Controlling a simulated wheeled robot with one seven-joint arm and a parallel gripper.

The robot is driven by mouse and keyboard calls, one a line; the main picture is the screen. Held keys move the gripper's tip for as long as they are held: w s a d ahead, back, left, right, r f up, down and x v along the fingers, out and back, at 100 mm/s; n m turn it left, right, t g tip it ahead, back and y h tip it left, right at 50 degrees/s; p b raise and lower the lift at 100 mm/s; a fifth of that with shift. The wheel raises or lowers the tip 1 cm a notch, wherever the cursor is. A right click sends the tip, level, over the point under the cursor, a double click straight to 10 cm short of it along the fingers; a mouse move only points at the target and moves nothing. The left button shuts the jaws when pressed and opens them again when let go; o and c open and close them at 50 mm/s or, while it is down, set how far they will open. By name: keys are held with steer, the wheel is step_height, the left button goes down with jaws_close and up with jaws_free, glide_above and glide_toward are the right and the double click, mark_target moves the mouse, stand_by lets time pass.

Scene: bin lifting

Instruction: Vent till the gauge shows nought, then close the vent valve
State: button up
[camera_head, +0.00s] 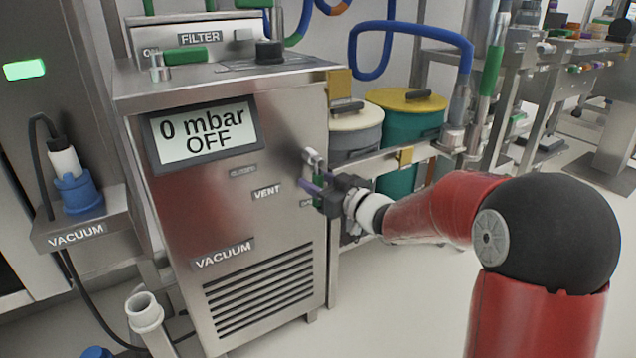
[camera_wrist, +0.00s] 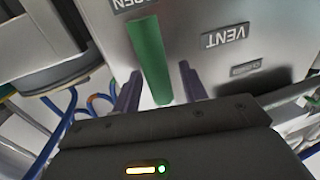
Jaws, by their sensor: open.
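The gauge (camera_head: 204,133) on the steel vacuum unit reads "0 mbar OFF" in the head view. The vent valve's green handle (camera_wrist: 149,60) runs lengthwise in the wrist view, with one end near a plate partly reading "OPEN" (camera_wrist: 133,4). My gripper (camera_wrist: 160,92) is open, with a purple finger on each side of the handle's near end. A gap shows on the right; I cannot tell whether the left finger touches. In the head view my gripper (camera_head: 314,187) is at the unit's right front edge and mostly hides the handle.
A "VENT" plate (camera_head: 267,190) is left of my gripper. Pale and teal canisters (camera_head: 405,120) stand behind a steel rail on the right. A blue hose (camera_head: 410,28) loops above them. A "FILTER" box (camera_head: 200,40) with a green handle sits on top.

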jaws_close()
stand_by(0.3)
